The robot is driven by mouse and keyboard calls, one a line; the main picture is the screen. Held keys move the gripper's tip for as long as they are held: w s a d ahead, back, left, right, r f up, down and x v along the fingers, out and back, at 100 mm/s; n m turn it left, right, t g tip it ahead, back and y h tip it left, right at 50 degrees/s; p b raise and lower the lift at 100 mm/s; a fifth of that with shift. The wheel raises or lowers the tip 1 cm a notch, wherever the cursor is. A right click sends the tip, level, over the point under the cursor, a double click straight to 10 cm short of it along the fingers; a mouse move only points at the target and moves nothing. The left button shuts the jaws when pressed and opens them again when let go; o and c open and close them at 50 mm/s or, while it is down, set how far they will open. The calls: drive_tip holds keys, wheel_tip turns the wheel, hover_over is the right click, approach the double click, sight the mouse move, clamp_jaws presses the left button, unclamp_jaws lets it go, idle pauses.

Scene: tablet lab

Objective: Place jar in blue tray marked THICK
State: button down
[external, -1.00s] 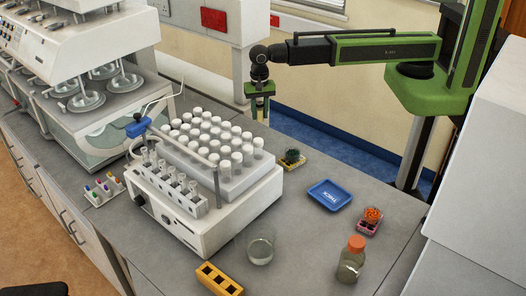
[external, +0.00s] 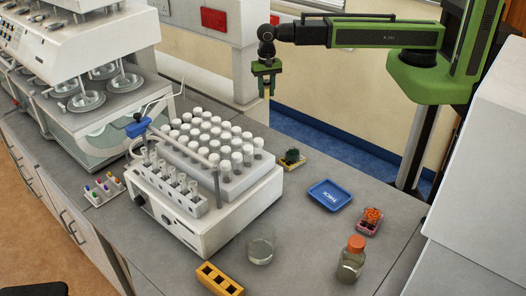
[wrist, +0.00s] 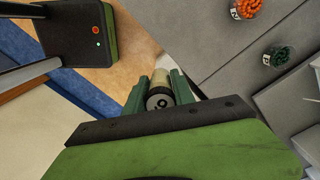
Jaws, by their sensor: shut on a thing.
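My gripper (external: 266,88) hangs pointing down from the arm at the back of the bench, well above the worktop. In the wrist view my gripper (wrist: 160,96) is shut on a small jar (wrist: 159,101), with a pale body and a grey, dark-marked end towards the camera. The jar is hard to make out in the external view. The blue tray (external: 320,202) with white THICK lettering lies flat and empty on the bench, below and to the right of my gripper. The tray is not seen in the wrist view.
An orange-capped bottle (external: 351,258) and a glass beaker (external: 261,248) are nearer the front.

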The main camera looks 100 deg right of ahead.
drive_tip(key=shift+s+n, duration=0.25)
drive_tip(key=shift+n, duration=0.95)
drive_tip(key=s+a+n, duration=0.4)
drive_tip(key=a+n, duration=0.4)
drive_tip(key=a, duration=0.8)
drive_tip(key=n+b, duration=0.5)
drive_tip(key=b, duration=0.1)
hover_over(330, 196)
drive_tip(key=f, duration=0.6)
drive_tip(key=shift+w+d+f, duration=0.1)
drive_tip(key=shift+d+f, duration=0.05)
drive_tip(key=shift+d, duration=0.1)
drive_tip(key=shift+a, duration=0.4)
wheel_tip(330, 196, down, 4)
drive_tip(key=b, duration=0.4)
drive_tip(key=shift+f+b, duration=0.2)
drive_tip(key=shift+b, duration=0.15)
drive_tip(key=shift+r, duration=0.25)
drive_tip(key=c, duration=1.5)
unclamp_jaws()
drive_tip(key=shift+f, duration=0.25)
drive_tip(key=o, duration=0.4)
drive_tip(key=shift+r, duration=0.1)
